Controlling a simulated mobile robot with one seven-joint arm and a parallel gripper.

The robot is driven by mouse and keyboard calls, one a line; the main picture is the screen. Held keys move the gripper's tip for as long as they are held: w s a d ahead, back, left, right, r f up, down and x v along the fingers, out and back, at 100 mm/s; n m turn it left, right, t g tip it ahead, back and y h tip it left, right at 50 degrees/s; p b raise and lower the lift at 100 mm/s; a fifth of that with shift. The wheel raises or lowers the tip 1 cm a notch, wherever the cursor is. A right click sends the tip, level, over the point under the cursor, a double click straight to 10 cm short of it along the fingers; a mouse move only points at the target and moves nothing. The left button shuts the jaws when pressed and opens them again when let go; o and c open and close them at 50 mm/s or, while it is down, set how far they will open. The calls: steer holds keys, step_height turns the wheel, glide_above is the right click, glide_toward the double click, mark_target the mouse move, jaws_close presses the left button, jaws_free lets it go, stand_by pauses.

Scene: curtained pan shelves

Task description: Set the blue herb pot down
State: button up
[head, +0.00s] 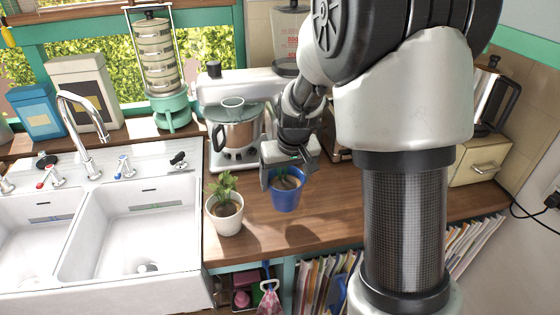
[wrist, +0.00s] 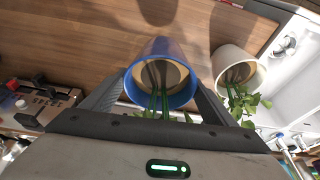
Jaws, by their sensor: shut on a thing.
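The blue herb pot (head: 287,201) is over the wooden counter, right of a white herb pot (head: 224,222). My gripper (head: 288,178) is shut on the blue pot, with one finger on each side of its rim. In the wrist view the blue pot (wrist: 160,47) sits between the two fingers (wrist: 159,97), soil and green stems showing. The pot looks close to upright, its base at or just above the counter; I cannot tell whether it touches. My gripper hides part of its plant in the head view.
The white pot also shows in the wrist view (wrist: 226,57), close beside the blue one. A stand mixer (head: 236,130) stands behind, and a double sink (head: 130,230) lies left. The wooden counter (head: 330,220) is bare to the right and in front.

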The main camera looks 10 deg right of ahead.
mark_target(286, 186)
steer(key=shift+w+r, duration=0.1)
steer(key=shift+w, duration=0.3)
steer(key=shift+s, duration=0.1)
steer(key=shift+s, duration=0.1)
steer(key=shift+f+b, duration=2.25)
steer(key=shift+f, duration=0.25)
steer(key=shift+f+b, duration=0.7)
steer(key=shift+f, duration=0.05)
steer(key=shift+f, duration=0.3)
steer(key=o, duration=1.6)
steer(key=shift+c, duration=0.2)
